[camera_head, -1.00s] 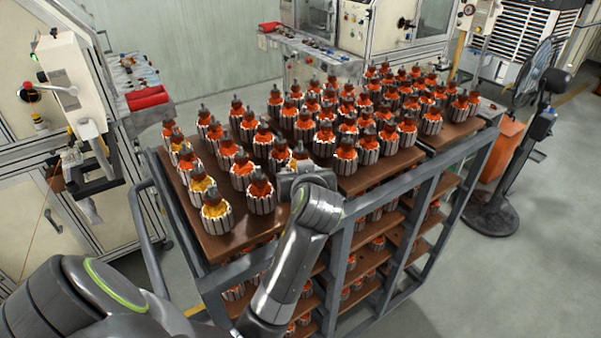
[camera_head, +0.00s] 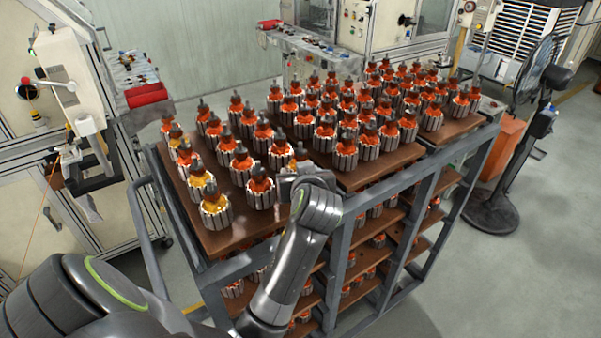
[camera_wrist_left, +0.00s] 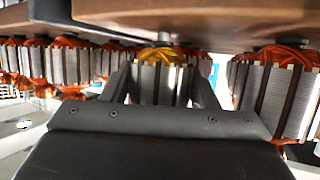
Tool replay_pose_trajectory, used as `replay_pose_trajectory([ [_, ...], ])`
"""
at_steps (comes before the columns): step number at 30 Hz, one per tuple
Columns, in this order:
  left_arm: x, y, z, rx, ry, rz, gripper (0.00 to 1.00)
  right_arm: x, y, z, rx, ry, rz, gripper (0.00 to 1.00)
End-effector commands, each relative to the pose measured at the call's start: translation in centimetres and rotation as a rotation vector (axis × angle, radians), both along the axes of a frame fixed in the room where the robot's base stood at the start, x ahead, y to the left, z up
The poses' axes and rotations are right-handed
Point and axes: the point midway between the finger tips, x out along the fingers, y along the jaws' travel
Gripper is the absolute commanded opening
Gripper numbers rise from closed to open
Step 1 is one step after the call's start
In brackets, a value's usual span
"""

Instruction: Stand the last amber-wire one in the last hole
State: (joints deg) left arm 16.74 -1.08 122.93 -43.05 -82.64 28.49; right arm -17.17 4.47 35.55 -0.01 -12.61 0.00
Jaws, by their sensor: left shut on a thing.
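My left gripper (camera_head: 301,181) is at the front edge of the wooden board (camera_head: 215,240), on top of the rack. It is shut on an amber-wire armature (camera_wrist_left: 160,82), which stands between its fingers (camera_wrist_left: 160,90) in the left wrist view. In the head view the top of this armature (camera_head: 300,160) shows just behind the gripper, and its lower part is hidden. It looks upright. I cannot tell whether its shaft is in a hole. Several other amber-wire armatures (camera_head: 215,208) stand in a column along the board's left side. My right gripper is not in view.
Orange-wire armatures (camera_head: 260,190) stand close around the held one, on both sides and behind. A second board (camera_head: 385,170) lies to the right, full of them. The rack's grey frame (camera_head: 345,235) has lower shelves with more armatures. A fan (camera_head: 495,205) stands at right.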

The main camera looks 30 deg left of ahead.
Motion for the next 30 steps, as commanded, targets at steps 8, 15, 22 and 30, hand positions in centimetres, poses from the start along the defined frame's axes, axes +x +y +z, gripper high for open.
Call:
replay_pose_trajectory([
  [8,0.02,0.01,-0.45,0.002,-0.004,-0.001,0.13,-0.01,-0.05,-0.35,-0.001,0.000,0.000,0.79],
  [15,0.01,0.00,-0.53,0.001,-0.004,0.000,0.13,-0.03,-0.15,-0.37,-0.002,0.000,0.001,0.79],
  [22,0.01,0.00,-0.53,0.001,-0.004,0.000,0.13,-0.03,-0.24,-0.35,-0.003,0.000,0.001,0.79],
  [30,-0.01,0.01,-0.68,0.000,-0.004,0.000,0.13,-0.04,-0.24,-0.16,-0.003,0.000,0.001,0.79],
])
